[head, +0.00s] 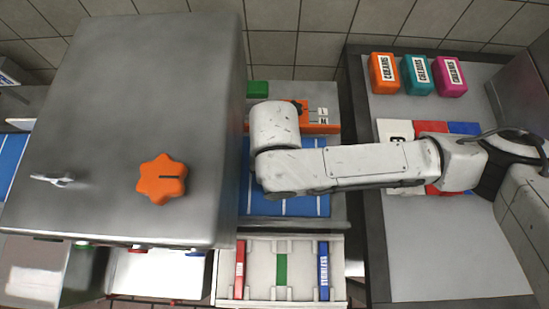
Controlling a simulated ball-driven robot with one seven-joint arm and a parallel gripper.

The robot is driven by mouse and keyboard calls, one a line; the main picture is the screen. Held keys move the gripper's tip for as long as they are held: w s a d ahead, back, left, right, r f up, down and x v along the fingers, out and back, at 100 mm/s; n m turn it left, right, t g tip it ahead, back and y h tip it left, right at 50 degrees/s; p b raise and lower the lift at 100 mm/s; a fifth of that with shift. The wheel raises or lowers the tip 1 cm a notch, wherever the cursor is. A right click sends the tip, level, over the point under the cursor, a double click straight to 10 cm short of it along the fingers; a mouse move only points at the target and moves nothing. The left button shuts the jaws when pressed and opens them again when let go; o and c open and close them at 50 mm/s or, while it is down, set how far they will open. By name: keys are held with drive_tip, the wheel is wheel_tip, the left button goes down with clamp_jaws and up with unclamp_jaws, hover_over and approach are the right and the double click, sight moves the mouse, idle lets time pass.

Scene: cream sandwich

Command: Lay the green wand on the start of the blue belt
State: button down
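The blue belt (290,205) with white cross lines runs under the big grey machine and comes out on its right side. A white tray (262,292) in front of it has three slots. A green strip (281,270) lies in its middle slot, shorter than its neighbours and without readable lettering. I cannot tell whether it is the green wand or a slot marking. My arm reaches in from the right, its end above the belt. My gripper's fingers do not show, so anything held is hidden.
A red wand (240,270) and a blue wand (323,271) lie in the tray's outer slots. The grey machine (130,110) with an orange knob (161,180) walls off the left. Orange (384,73), teal (417,75) and pink (450,76) boxes stand on the right counter (440,260).

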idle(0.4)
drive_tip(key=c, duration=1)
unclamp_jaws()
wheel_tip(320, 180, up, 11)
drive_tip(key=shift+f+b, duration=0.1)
drive_tip(key=shift+b, duration=0.2)
